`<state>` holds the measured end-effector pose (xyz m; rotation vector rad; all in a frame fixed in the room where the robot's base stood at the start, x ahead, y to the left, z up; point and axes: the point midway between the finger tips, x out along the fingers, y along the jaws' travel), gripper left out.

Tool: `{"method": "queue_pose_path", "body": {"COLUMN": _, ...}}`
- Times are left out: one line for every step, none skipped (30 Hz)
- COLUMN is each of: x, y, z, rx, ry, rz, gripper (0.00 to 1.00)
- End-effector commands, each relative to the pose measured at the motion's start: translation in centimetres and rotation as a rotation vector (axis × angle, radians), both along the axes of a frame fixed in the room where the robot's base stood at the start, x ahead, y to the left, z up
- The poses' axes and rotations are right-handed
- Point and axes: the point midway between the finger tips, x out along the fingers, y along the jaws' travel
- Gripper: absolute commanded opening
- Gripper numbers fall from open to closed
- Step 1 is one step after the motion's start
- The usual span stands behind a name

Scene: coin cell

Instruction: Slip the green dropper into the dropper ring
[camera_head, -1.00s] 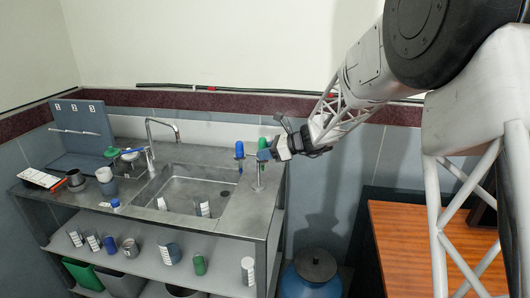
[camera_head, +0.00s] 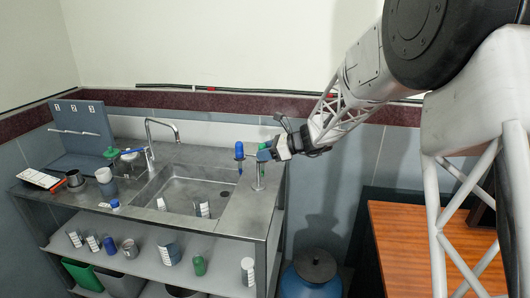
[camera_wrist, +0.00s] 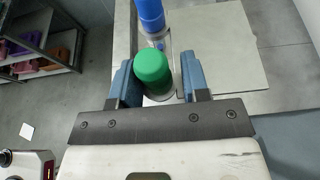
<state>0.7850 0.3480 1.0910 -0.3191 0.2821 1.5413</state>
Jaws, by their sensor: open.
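The green dropper (camera_wrist: 152,66) shows its round green cap between my fingers in the wrist view. In the head view the dropper (camera_head: 262,147) shows as a bit of green at the fingertips, at the right end of the sink counter. My gripper (camera_wrist: 153,84) is open, with one blue-grey finger on each side of the cap; it also shows in the head view (camera_head: 264,155). A slim upright stand (camera_head: 258,178) is directly below. A pale round rim shows under the cap in the wrist view, but the ring itself is mostly hidden, so I cannot tell how the dropper is seated.
A blue-capped dropper (camera_head: 239,151) stands upright close by on the left; its blue cap (camera_wrist: 150,14) is just beyond the green one in the wrist view. The sink (camera_head: 185,192) lies to the left. A lower shelf (camera_head: 150,258) holds several cups and bottles.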

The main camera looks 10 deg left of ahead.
Motion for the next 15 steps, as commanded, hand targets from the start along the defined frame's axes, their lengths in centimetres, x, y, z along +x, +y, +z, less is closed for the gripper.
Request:
{"method": "queue_pose_path", "body": {"x": -0.9, "y": -0.2, "z": -3.2, "rx": -0.02, "ry": 0.038, "rz": 0.006, "gripper": 0.61}}
{"method": "queue_pose_path", "body": {"x": -0.9, "y": -0.3, "z": -3.1, "rx": -0.02, "ry": 0.038, "rz": 0.006, "gripper": 0.61}}
{"method": "queue_pose_path", "body": {"x": -0.9, "y": -0.4, "z": -3.0, "rx": -0.019, "ry": 0.037, "rz": 0.005, "gripper": 0.6}}
{"method": "queue_pose_path", "body": {"x": -0.8, "y": -0.6, "z": -2.9, "rx": -0.019, "ry": 0.037, "rz": 0.005, "gripper": 0.59}}
{"method": "queue_pose_path", "body": {"x": -0.8, "y": -0.8, "z": -2.8, "rx": -0.019, "ry": 0.036, "rz": 0.005, "gripper": 0.58}}
{"method": "queue_pose_path", "body": {"x": -0.8, "y": -1.1, "z": -2.6, "rx": -0.019, "ry": 0.035, "rz": 0.004, "gripper": 0.56}}
{"method": "queue_pose_path", "body": {"x": -0.7, "y": -1.4, "z": -2.5, "rx": -0.018, "ry": 0.034, "rz": 0.002, "gripper": 0.55}}
{"method": "queue_pose_path", "body": {"x": -0.7, "y": -1.7, "z": -2.3, "rx": -0.018, "ry": 0.033, "rz": 0.001, "gripper": 0.57}}
{"method": "queue_pose_path", "body": {"x": -0.6, "y": -2.1, "z": -2.0, "rx": -0.017, "ry": 0.031, "rz": 0.0, "gripper": 0.61}}
{"method": "queue_pose_path", "body": {"x": -0.6, "y": -2.5, "z": -1.8, "rx": -0.016, "ry": 0.031, "rz": -0.002, "gripper": 0.61}}
{"method": "queue_pose_path", "body": {"x": -0.5, "y": -2.9, "z": -1.6, "rx": -0.016, "ry": 0.03, "rz": -0.003, "gripper": 0.61}}
{"method": "queue_pose_path", "body": {"x": -0.5, "y": -3.4, "z": -1.3, "rx": -0.015, "ry": 0.028, "rz": -0.003, "gripper": 0.61}}
{"method": "queue_pose_path", "body": {"x": -0.5, "y": -3.7, "z": -1.1, "rx": -0.015, "ry": 0.028, "rz": -0.004, "gripper": 0.61}}
{"method": "queue_pose_path", "body": {"x": -0.4, "y": -4.1, "z": -0.8, "rx": -0.014, "ry": 0.025, "rz": -0.004, "gripper": 0.61}}
{"method": "queue_pose_path", "body": {"x": -0.4, "y": -4.6, "z": -0.3, "rx": -0.012, "ry": 0.023, "rz": -0.005, "gripper": 0.61}}
